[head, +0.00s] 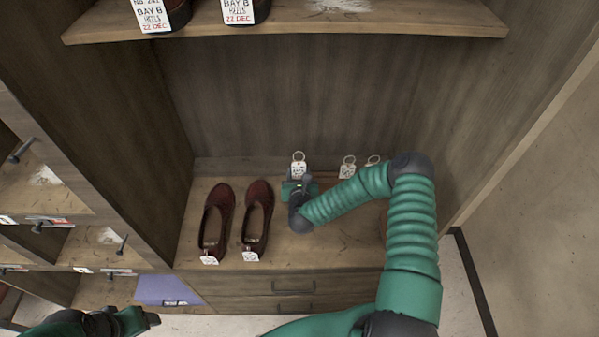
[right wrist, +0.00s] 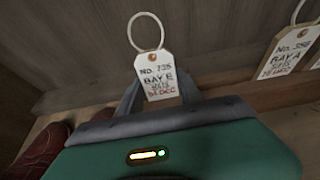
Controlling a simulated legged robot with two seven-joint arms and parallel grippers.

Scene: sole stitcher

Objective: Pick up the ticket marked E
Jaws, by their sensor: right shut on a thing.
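The ticket marked E, a white tag with a cord loop reading "BAY E" (right wrist: 156,76), stands upright between the fingers of my right gripper (right wrist: 160,95) in the right wrist view. The gripper is shut on its lower part. In the head view the same ticket (head: 299,169) shows just above my right gripper (head: 299,183), near the back of the lower shelf. My left gripper (head: 148,319) is low at the left of the head view, away from the tickets; its jaw state is unclear.
A ticket marked "BAY A" (right wrist: 288,55) stands to the right; it shows in the head view (head: 347,167) with another ticket (head: 372,161) beside it. Dark red shoes (head: 256,215) stand left of my right gripper. An upper shelf (head: 350,22) hangs above, with side walls around.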

